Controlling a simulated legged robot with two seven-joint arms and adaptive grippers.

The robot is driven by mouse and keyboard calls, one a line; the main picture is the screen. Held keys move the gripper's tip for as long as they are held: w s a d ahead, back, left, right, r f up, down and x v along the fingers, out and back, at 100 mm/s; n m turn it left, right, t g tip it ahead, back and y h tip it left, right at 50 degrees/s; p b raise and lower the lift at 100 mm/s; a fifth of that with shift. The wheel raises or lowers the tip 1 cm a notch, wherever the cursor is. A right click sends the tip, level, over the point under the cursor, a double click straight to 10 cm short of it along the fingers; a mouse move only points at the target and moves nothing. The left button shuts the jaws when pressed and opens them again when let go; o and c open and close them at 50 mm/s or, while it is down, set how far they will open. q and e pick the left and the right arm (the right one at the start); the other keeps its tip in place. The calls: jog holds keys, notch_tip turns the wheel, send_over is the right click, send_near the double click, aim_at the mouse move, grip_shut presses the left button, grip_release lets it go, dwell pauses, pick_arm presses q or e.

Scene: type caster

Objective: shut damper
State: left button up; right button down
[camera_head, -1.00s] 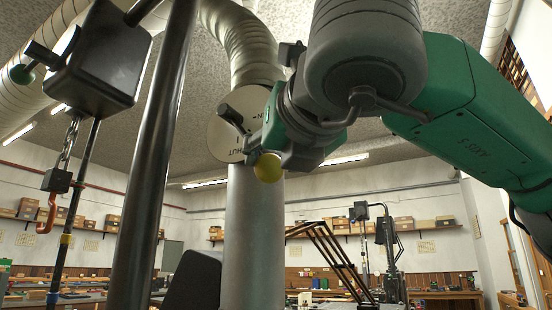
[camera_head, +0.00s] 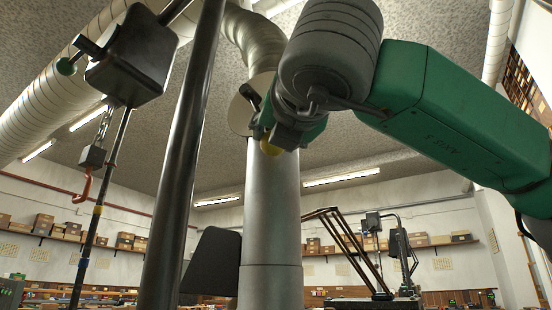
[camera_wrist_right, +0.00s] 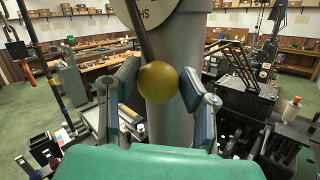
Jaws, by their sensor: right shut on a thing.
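The damper is a round, pale dial plate (camera_head: 239,117) on a grey vertical duct (camera_head: 270,220). A dark lever rod ends in a yellow ball knob (camera_head: 270,144). In the right wrist view the knob (camera_wrist_right: 158,82) sits between the two fingers of my right gripper (camera_wrist_right: 158,92), which is shut on it. The lever rod (camera_wrist_right: 140,35) runs up from the knob across the plate (camera_wrist_right: 165,12), where part of a label shows. In the head view my right gripper (camera_head: 285,135) covers much of the plate and lever. My left gripper is not in view.
A dark post (camera_head: 180,160) stands left of the duct. A black box with a green-knobbed lever (camera_head: 133,55) hangs further left, with a chain and red hook (camera_head: 83,185) near it. Workbenches and shelves (camera_head: 445,240) line the room behind.

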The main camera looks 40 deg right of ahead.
jog(key=shift+w+a+f+m+t+h+b, duration=0.25)
jog(key=shift+w+f+m+h+b, duration=0.45)
jog(key=shift+b, duration=1.2)
jog(key=shift+w+a+f+m+t+h+b, duration=0.35)
jog(key=shift+w+f+m+b, duration=0.55)
jog(key=shift+b, duration=0.95)
jog(key=shift+w+r+m+h+b, duration=0.4)
jog(key=shift+w+m+h+b, duration=0.15)
jog(key=shift+b, duration=0.2)
jog(key=c, duration=1)
grip_release()
jog(key=shift+w+d, duration=0.2)
jog(key=shift+w, duration=0.05)
jog(key=shift+s+d+r, duration=0.1)
jog(key=shift+s, duration=0.05)
